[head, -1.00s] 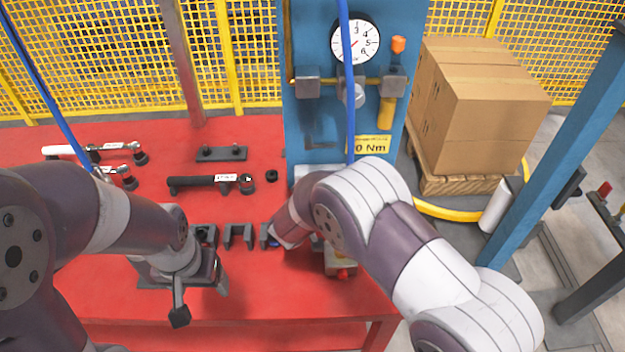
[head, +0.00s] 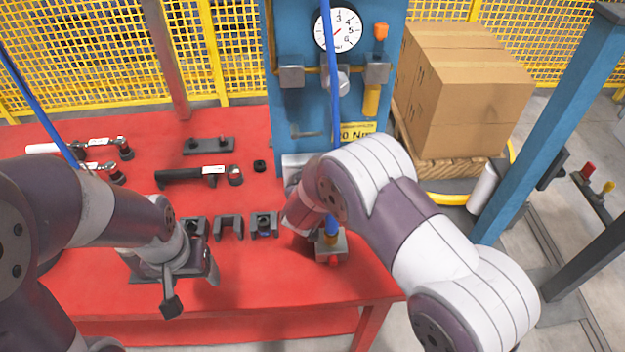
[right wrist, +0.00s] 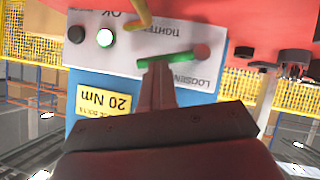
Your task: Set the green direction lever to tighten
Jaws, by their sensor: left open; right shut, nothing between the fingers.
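The green direction lever (right wrist: 165,60) shows in the right wrist view as a green bar on the grey control panel (right wrist: 120,62), between the upside-down labels TIGHTEN and LOOSEN. I cannot tell for sure which label it is set to. My right gripper (right wrist: 157,82) is shut and empty, its fingertips at the lever, overlapping it in the picture; contact is unclear. In the head view my right arm hides that gripper and the lever. My left gripper (head: 190,283) is open and empty over the front left of the red table.
The red table (head: 100,215) carries wrenches at the left, a black tool (head: 195,175) and several dark holders. A small grey box (head: 332,245) stands near my right wrist. A blue hose (head: 333,90) hangs before the blue column (head: 290,105). Boxes (head: 470,90) stand on a pallet to the right.

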